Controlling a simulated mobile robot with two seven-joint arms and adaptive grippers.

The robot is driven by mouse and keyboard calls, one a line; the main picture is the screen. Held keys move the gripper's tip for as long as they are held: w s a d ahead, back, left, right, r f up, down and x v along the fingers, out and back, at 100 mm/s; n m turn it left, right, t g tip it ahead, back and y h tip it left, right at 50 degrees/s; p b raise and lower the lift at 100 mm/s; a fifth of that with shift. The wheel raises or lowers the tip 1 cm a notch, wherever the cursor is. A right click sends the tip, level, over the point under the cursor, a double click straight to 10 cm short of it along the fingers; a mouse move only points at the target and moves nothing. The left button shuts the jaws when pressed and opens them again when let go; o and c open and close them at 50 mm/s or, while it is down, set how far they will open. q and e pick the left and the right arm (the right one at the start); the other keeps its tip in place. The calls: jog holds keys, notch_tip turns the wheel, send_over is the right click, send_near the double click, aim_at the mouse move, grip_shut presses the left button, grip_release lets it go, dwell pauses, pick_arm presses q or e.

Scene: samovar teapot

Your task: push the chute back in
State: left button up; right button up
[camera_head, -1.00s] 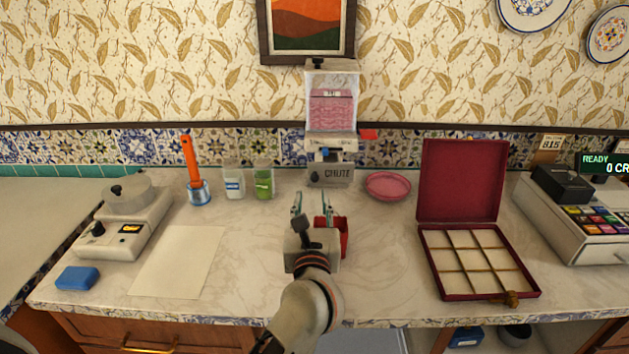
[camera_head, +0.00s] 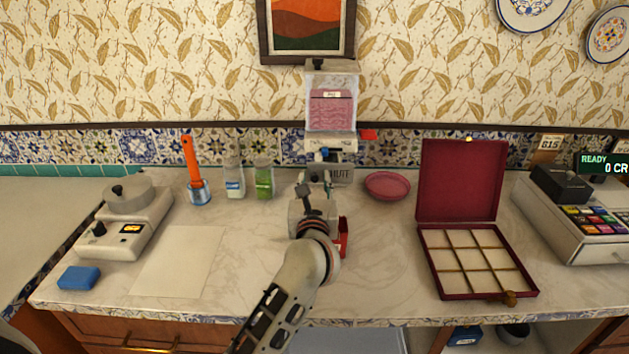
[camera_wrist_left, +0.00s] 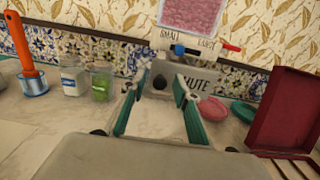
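The dispenser (camera_head: 331,146) stands against the back wall, with pink contents in its clear hopper. Its grey chute block (camera_head: 343,175), lettered CHUTE, is at the bottom front and is partly hidden by my arm. In the left wrist view the chute block (camera_wrist_left: 198,85) shows a dark round knob at its left. My left gripper (camera_head: 316,180) is at the front of the block, fingers pointing at it. In the wrist view the left gripper (camera_wrist_left: 160,82) has its fingers apart with nothing held between them; whether the tips touch the block cannot be told. My right gripper is not in view.
Two jars (camera_head: 264,182) are left of the dispenser, a pink dish (camera_head: 387,185) right. An open compartment box (camera_head: 478,262) lies further right. A paper sheet (camera_head: 180,262) lies left.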

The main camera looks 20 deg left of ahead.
pick_arm(q)
grip_shut()
jog(key=shift+w, duration=0.1)
jog(key=x, duration=0.3)
jog(key=shift+w+a+b, duration=0.1)
jog(key=shift+w+b, duration=0.1)
jog(key=shift+b, duration=0.15)
jog(key=shift+s+r, duration=0.1)
jog(key=shift+r, duration=0.05)
jog(key=shift+c, duration=1.8)
grip_release()
jog(key=o, duration=0.4)
jog(key=shift+w, duration=0.2)
jog(key=shift+c, duration=0.2)
jog(key=shift+s, duration=0.15)
